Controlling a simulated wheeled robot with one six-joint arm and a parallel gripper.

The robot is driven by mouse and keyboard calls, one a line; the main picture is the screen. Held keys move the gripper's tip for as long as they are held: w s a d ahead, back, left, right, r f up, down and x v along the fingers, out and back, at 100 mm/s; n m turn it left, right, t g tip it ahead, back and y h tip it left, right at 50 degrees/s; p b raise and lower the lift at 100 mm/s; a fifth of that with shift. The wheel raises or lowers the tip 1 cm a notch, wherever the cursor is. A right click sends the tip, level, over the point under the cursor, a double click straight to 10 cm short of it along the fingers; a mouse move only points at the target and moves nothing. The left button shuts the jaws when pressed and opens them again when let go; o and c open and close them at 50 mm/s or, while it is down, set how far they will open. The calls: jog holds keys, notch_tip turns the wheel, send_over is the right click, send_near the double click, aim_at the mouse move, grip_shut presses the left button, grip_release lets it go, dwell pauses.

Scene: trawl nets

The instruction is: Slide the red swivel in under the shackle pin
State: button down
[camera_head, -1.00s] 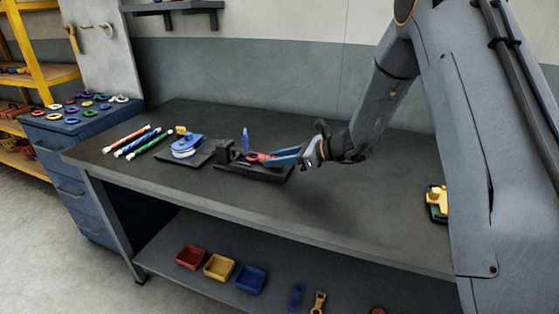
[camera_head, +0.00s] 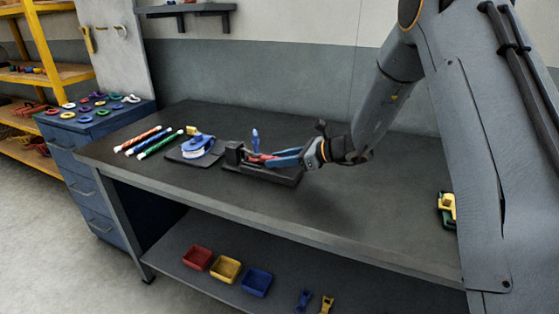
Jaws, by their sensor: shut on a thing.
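The red swivel (camera_head: 257,158) lies low over the black fixture (camera_head: 285,178) on the bench. My gripper (camera_head: 276,159) comes in from the right and is shut on the red swivel's right end. A blue upright piece (camera_head: 255,139), perhaps the shackle pin, stands just behind the swivel. A black block (camera_head: 234,153) rises at the fixture's left end, close to the swivel's left end. The swivel is small in this view, and I cannot tell whether it is under the pin.
A blue and white device (camera_head: 199,146) sits on a dark plate left of the fixture. Several striped rods (camera_head: 150,141) lie farther left. A yellow and green item (camera_head: 446,208) is at the right. The bench between is clear.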

dwell(0.3)
jog(key=c, duration=1.2)
grip_release()
